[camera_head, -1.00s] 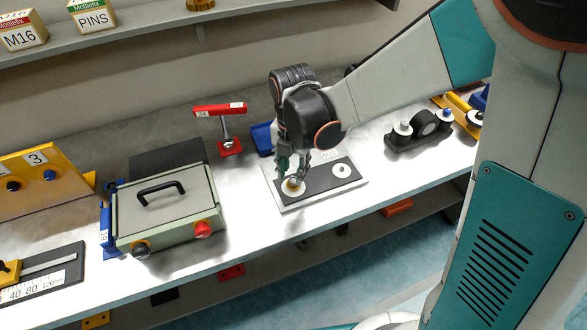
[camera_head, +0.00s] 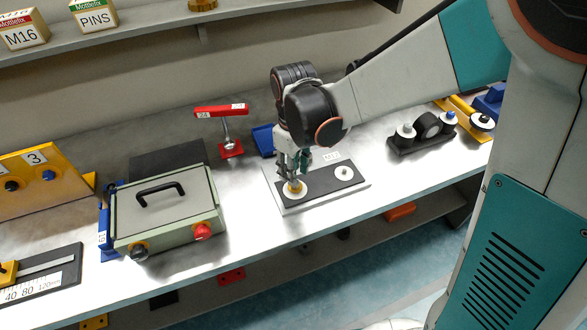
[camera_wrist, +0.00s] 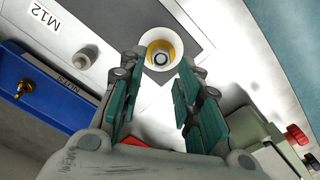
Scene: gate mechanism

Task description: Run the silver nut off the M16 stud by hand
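A dark plate on a light base (camera_head: 318,199) carries two round fittings. The left fitting, a white disc with a yellow ring and a grey centre (camera_wrist: 161,55), lies below my gripper (camera_head: 293,180). In the wrist view, my gripper (camera_wrist: 163,72) is open, with its green-padded fingers apart and the ring between and just beyond the tips. I cannot tell whether they touch it. The right fitting is a small grey stud on a pale disc (camera_head: 344,172), beside an M12 label (camera_wrist: 43,15). I see no M16 mark on the plate, and no clearly silver nut on the left fitting.
The bench front edge is close.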

